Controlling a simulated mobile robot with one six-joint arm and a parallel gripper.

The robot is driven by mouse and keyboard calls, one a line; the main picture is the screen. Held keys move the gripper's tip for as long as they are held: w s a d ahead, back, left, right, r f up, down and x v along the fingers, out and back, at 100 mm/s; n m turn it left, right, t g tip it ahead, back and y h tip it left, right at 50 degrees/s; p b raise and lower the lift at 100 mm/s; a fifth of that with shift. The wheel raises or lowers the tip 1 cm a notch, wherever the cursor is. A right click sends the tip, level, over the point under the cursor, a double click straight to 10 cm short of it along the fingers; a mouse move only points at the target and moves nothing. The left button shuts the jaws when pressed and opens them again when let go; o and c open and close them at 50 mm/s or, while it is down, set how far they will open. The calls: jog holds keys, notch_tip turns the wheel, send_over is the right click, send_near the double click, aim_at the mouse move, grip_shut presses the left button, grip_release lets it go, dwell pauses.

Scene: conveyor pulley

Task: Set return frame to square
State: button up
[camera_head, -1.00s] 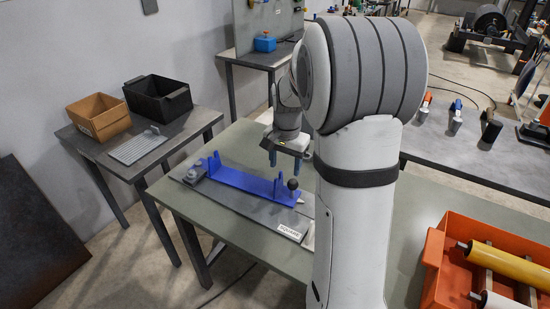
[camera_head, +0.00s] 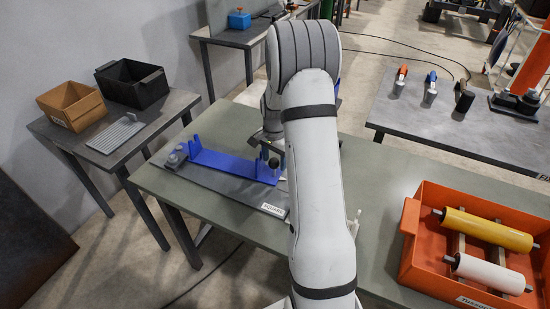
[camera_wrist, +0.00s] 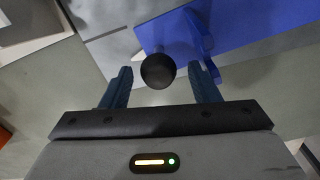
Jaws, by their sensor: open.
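The blue return frame (camera_head: 232,165) lies on a dark base plate (camera_head: 222,185) on the green-grey table, with upright ends at its left and right. A label that seems to read SQUARE (camera_head: 273,210) is on the plate's near right end. In the wrist view a round black knob (camera_wrist: 158,71) sits between the fingers of my gripper (camera_wrist: 160,88), beside the blue frame (camera_wrist: 255,25). The fingers are open, with gaps on both sides of the knob.
An orange tray (camera_head: 408,240) holds a yellow roller (camera_head: 487,230) and a white roller (camera_head: 490,273) on the right. A side table at left bears a brown bin (camera_head: 72,104), a black bin (camera_head: 135,85) and a ribbed grey plate (camera_head: 115,133). Several tools stand on the back right table.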

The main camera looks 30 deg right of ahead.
jog(key=shift+f, duration=0.1)
grip_shut()
dwell(0.6)
